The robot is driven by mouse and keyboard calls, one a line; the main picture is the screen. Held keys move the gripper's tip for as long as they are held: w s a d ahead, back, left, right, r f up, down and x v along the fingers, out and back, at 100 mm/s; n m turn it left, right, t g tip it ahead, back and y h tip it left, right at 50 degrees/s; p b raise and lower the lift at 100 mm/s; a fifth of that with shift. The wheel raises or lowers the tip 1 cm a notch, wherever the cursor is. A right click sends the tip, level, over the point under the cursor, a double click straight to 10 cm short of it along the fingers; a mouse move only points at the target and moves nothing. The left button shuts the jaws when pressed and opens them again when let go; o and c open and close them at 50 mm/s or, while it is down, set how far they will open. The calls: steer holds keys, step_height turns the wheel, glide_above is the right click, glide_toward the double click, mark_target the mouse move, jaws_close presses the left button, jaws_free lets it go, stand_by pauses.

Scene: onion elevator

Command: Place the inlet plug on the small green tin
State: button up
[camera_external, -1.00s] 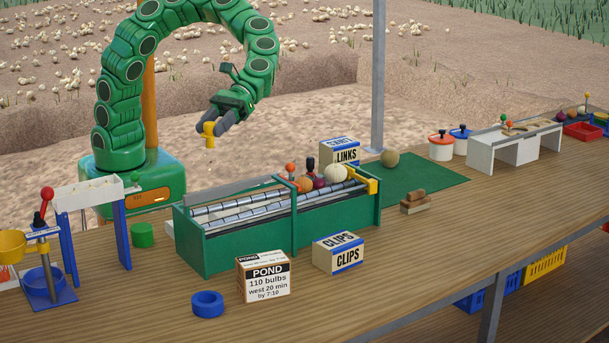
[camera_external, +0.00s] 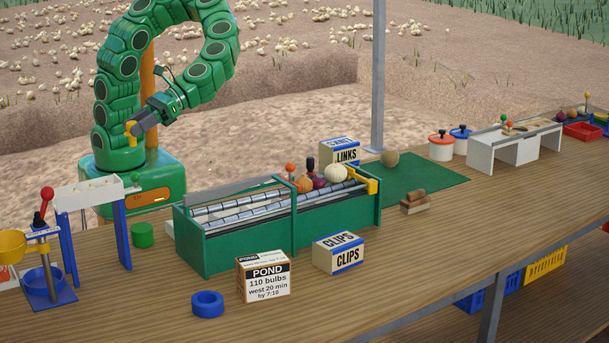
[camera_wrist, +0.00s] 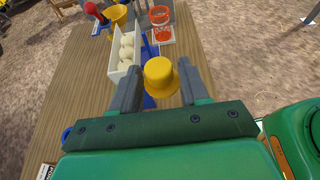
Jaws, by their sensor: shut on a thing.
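The yellow inlet plug (camera_external: 131,130) is held between the fingers of my gripper (camera_external: 138,128), up in the air in front of my arm's column. In the wrist view the plug (camera_wrist: 161,76) shows its round yellow top between the two grey fingers (camera_wrist: 158,88). The small green tin (camera_external: 142,235) stands upright on the bench between the blue-legged white trough and the green roller box. The plug is well above the tin and apart from it. I cannot make out the tin in the wrist view.
The white trough on blue legs (camera_external: 90,192) stands left of the tin, and the green roller box (camera_external: 235,243) right of it. A red-knobbed stand with a yellow bowl (camera_external: 12,245) is at the far left. A blue ring (camera_external: 207,304) and the POND box (camera_external: 263,277) lie in front.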

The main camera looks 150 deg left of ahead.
glide_above(146, 226)
step_height(146, 226, down, 22)
steer(key=shift+s, duration=0.1)
stand_by(1.2)
steer(key=shift+f, duration=0.1)
steer(key=o, duration=1)
steer(key=shift+o, duration=0.2)
steer(key=shift+a, duration=0.1)
steer(key=v, duration=1.2)
